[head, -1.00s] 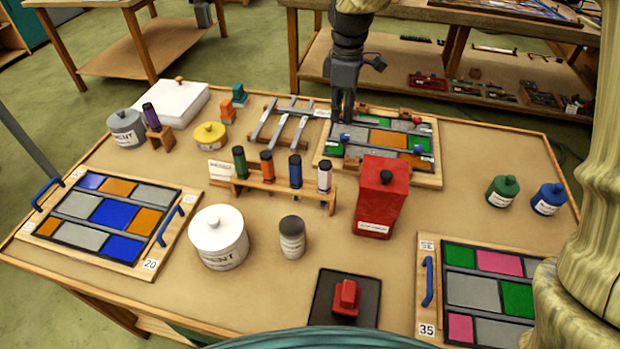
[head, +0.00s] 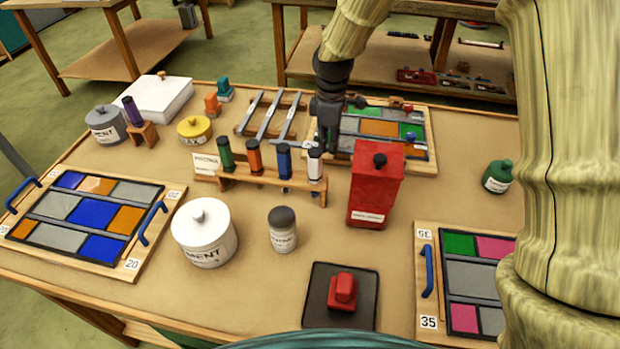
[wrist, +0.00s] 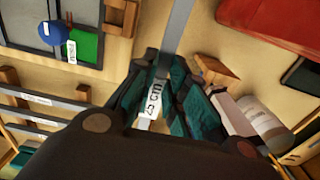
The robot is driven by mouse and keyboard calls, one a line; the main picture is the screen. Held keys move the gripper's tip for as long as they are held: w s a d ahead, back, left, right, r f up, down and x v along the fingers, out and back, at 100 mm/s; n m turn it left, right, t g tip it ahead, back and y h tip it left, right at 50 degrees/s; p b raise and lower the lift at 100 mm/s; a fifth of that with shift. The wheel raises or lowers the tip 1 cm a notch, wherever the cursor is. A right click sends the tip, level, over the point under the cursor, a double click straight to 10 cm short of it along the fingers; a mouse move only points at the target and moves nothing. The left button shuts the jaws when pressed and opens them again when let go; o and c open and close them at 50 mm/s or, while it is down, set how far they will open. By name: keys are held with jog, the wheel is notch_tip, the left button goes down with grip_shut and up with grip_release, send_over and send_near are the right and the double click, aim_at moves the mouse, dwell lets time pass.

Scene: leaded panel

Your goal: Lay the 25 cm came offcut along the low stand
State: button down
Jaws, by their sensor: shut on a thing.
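My gripper (head: 325,150) is low over the table, between the marker rack and the leaded panel at the back. In the wrist view its dark green fingers (wrist: 165,95) are shut on the came offcut (wrist: 181,28), a narrow grey strip with a white "25 cm" label. The strip runs from the fingers to the top of the wrist view, between the panel and the red box; its other end is hidden by my gripper. A low wooden stand (head: 293,99) with several grey strips lying across it is left of my gripper. I cannot tell whether this is the stand named.
The marker rack (head: 262,180) stands close in front of my gripper. A tall red box (head: 376,190) is to its right, the leaded panel (head: 380,128) behind. A white tub (head: 204,237) and a small jar (head: 283,235) stand nearer. Bare table lies right of the red box.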

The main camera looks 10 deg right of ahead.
jog(key=shift+s+f+p, duration=0.1)
jog(key=shift+f+p, duration=0.95)
jog(key=shift+f, duration=3.6)
jog(key=shift+f, duration=0.15)
jog(key=c, duration=1.4)
grip_release()
jog(key=shift+c, duration=0.2)
